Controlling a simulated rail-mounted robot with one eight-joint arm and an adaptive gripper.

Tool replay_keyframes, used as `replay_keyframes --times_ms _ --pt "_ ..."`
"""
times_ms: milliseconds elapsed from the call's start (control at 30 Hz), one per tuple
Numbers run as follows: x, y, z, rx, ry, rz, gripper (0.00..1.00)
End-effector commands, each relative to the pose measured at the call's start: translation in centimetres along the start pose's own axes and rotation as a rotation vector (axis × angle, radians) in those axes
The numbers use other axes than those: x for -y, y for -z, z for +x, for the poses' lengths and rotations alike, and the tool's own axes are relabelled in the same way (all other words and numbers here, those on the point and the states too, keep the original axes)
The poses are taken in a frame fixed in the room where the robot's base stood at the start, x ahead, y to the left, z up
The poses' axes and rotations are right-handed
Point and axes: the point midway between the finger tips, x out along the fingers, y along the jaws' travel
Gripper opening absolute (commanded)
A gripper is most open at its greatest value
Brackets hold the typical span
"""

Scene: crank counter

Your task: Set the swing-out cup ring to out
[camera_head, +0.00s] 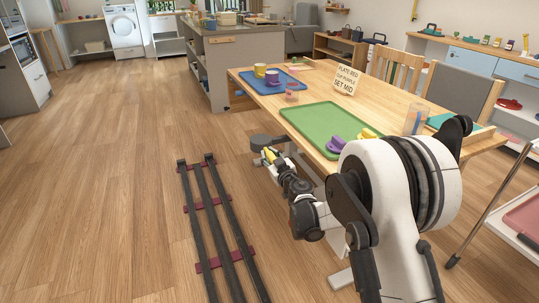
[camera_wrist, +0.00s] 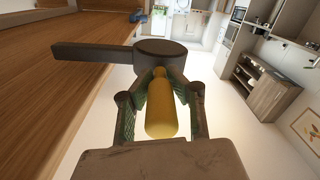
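A dark grey arm with a round flat end (camera_head: 262,142) juts out from the long side of the wooden table. In the wrist view the round end (camera_wrist: 160,47) lies ahead, with a straight bar running left toward the table edge. A yellow upright handle (camera_wrist: 161,106) is joined to it. My gripper (camera_wrist: 165,80) has one finger on each side of the handle, close against it, and looks shut on it. In the head view my gripper (camera_head: 268,156) is beside the round end. I cannot make out a separate cup ring.
On the table (camera_head: 315,98) are a blue tray (camera_head: 262,86) with cups, a green tray (camera_head: 312,126) with purple and yellow items, a clear tumbler (camera_head: 414,119) and a sign (camera_head: 345,81) reading "plate red, cup purple, set mid". The floor left of my rails is clear.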

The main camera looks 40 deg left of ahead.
Motion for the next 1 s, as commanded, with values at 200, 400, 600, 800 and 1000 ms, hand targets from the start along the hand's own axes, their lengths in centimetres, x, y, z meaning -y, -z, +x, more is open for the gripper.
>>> replay_keyframes --times_ms 200,400,600,800,1000 --pt "0.0 -0.1 -0.1 0.0 -0.001 0.0 0.41" --pt "0.0 -0.1 -0.1 0.0 -0.001 0.0 0.41" --pt "-0.1 0.0 -1.1 0.0 -0.001 0.0 0.41" --pt "0.0 0.0 -4.6 0.0 -0.001 0.0 0.41" --pt "-0.1 -0.1 -8.6 0.001 -0.002 0.0 0.41"
